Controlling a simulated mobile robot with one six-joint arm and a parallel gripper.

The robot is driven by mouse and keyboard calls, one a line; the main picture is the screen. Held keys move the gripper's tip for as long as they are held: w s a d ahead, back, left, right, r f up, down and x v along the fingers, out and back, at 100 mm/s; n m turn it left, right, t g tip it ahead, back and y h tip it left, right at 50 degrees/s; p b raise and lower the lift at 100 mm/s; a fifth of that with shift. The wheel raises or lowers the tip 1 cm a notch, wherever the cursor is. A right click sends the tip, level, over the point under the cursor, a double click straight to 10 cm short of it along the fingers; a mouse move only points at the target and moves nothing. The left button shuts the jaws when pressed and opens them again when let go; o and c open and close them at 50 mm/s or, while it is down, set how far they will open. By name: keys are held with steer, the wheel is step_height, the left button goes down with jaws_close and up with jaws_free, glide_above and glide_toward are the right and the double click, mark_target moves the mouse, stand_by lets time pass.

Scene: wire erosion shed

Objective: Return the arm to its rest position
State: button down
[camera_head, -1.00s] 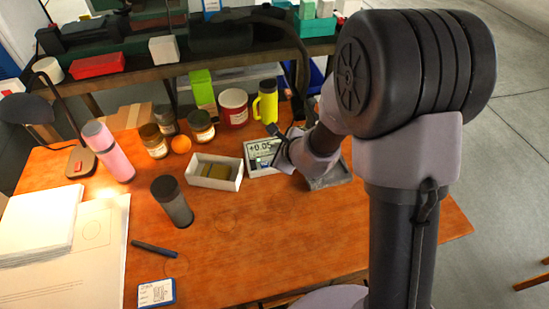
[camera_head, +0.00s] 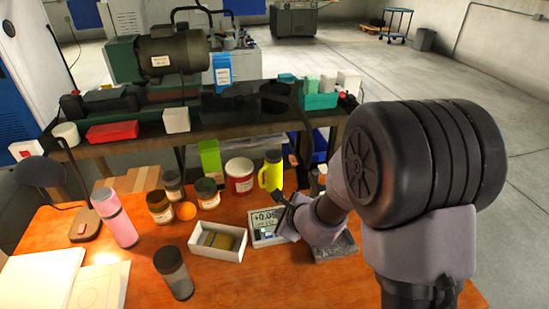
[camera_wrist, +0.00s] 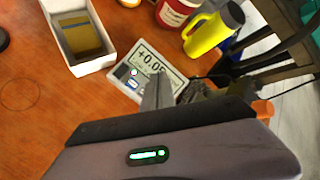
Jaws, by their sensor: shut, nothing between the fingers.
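My gripper (camera_head: 284,202) hangs over the right part of the wooden table, in front of a display unit (camera_head: 257,219) reading about +0.05. In the wrist view the shut fingers (camera_wrist: 156,92) overlap the lower edge of that display (camera_wrist: 147,57). Nothing shows between the fingers. My arm covers part of a grey block (camera_head: 335,249) at the right of the display. Whether the fingertips touch the display cannot be told.
A white box (camera_head: 231,254) with a brownish block stands left of the display. Bare wood lies in front.

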steer(key=s+a+r+n+y, duration=0.2)
steer(key=a+r+n+y, duration=0.15)
steer(key=r, duration=0.65)
steer(key=s+a+r+n+g+y, duration=0.1)
steer(key=s+a+r+n, duration=0.1)
steer(key=s+r+n, duration=0.75)
steer(key=s+d+n+h, duration=0.2)
steer(key=s+d+h, duration=0.1)
steer(key=s+d, duration=0.3)
steer(key=s+d+n+g+h, duration=0.1)
steer(key=s+d+n+h, duration=0.1)
steer(key=s+d, duration=0.4)
steer(key=s+h, duration=0.1)
steer(key=s, duration=0.3)
steer(key=shift+s+d+f+n+g, duration=0.15)
steer(key=shift+s+f+n+g, duration=0.15)
steer(key=shift+s+n, duration=0.1)
